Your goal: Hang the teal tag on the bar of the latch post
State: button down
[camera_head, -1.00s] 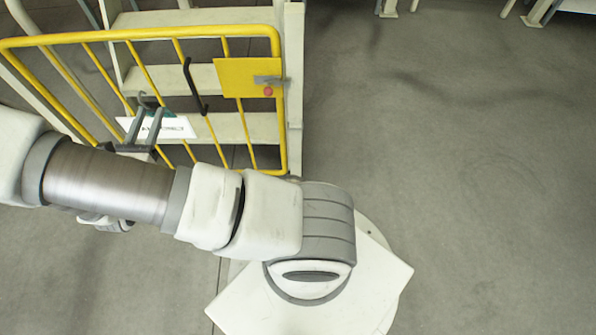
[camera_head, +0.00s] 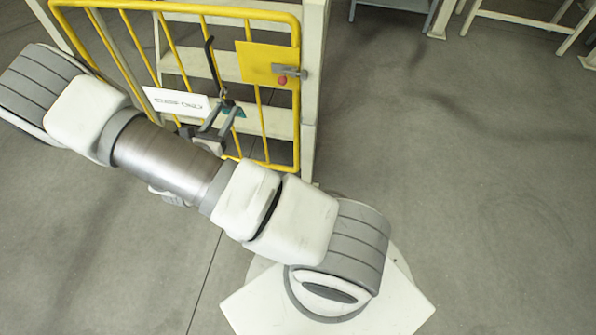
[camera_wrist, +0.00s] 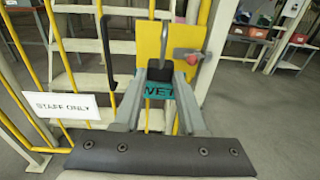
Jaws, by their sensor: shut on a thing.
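The latch's grey bar (camera_head: 291,70) sticks out near the plate's right edge, above a red knob (camera_head: 282,81). In the wrist view the plate (camera_wrist: 149,46) and red knob (camera_wrist: 193,60) lie beyond the fingertips. The tag looks apart from the bar.
A yellow gate (camera_head: 176,7) with upright rails stands before pale steps (camera_head: 190,62). A black handle (camera_head: 209,65) is left of the plate. A white "STAFF ONLY" sign (camera_head: 160,97) hangs on the gate. A cream post (camera_head: 313,75) stands at right. Floor (camera_head: 470,180) to the right is clear.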

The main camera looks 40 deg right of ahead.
jog(key=s+d+f+g+b, duration=0.1)
jog(key=s+d+f+b, duration=0.2)
jog(key=d+f, duration=0.2)
jog(key=s+d+f+m+g+b, duration=0.1)
jog(key=s+d+f+b, duration=0.2)
jog(key=f, duration=0.9)
jog(key=s+d+f+g+y+b, duration=0.1)
jog(key=s+d+f+b, duration=0.2)
jog(key=d+f, duration=0.3)
notch_tip(320, 180, down, 4)
jog(key=shift+s+d+r+m+g+b, duration=0.25)
jog(key=shift+s+d+m+g+b, duration=0.1)
jog(key=shift+g+b, duration=0.1)
jog(key=w+d, duration=0.6)
jog(key=d, duration=0.1)
jog(key=shift+w+d, duration=0.15)
jog(key=shift+w+d, duration=1.1)
jog(key=shift+d, duration=0.15)
jog(key=shift+f, duration=0.15)
